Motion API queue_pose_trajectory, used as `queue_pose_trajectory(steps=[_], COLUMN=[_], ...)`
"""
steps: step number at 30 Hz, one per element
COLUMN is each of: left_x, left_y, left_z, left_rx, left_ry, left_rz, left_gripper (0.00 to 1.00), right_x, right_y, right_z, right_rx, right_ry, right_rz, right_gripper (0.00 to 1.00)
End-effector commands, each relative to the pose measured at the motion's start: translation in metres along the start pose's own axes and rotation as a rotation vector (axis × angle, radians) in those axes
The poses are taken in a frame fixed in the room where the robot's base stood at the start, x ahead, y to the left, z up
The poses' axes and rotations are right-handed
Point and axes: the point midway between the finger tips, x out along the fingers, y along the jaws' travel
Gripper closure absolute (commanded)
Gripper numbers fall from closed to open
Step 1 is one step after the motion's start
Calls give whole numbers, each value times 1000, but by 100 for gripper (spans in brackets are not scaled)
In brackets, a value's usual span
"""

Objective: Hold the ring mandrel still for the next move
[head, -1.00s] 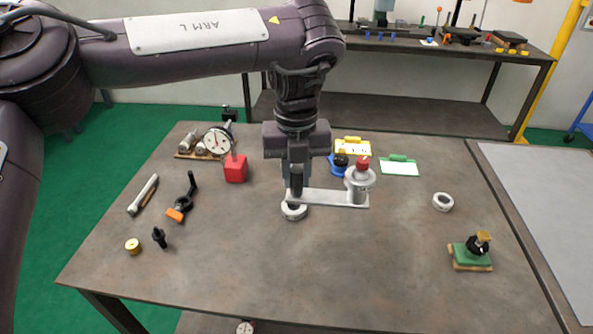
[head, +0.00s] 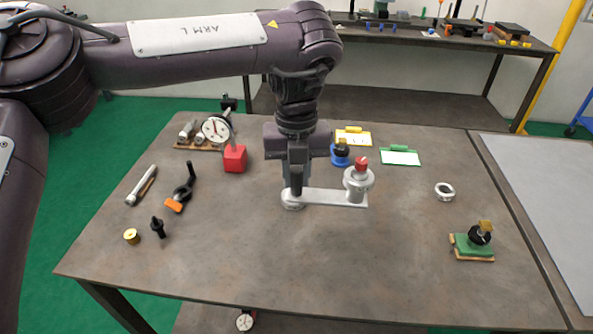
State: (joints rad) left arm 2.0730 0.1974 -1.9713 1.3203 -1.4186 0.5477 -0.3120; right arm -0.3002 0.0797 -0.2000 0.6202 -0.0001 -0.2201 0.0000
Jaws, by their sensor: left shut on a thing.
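The bar reaches right to an upright grey cylinder with a wider round collar and a red top, which I take as the ring mandrel (head: 356,184). A pale round ring-like part (head: 292,203) shows just under the gripper; whether the bar touches it I cannot tell. The fingertips are partly hidden by the bar. My right gripper is not in view.
A blue-based fixture (head: 340,153) stands behind the mandrel. The front middle is clear.

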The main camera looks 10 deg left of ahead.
Motion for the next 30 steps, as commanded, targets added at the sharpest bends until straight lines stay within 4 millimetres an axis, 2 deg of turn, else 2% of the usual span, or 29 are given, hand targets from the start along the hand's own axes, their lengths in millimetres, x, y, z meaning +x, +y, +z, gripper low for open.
queue_pose_trajectory(steps=[30], left_x=[29], left_y=[-1], left_z=[0], left_rx=[1], left_ry=[-1], left_rz=[-3], left_gripper=[100], right_x=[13], right_y=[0], right_z=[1], right_rx=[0], right_ry=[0], right_rz=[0], right_gripper=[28])
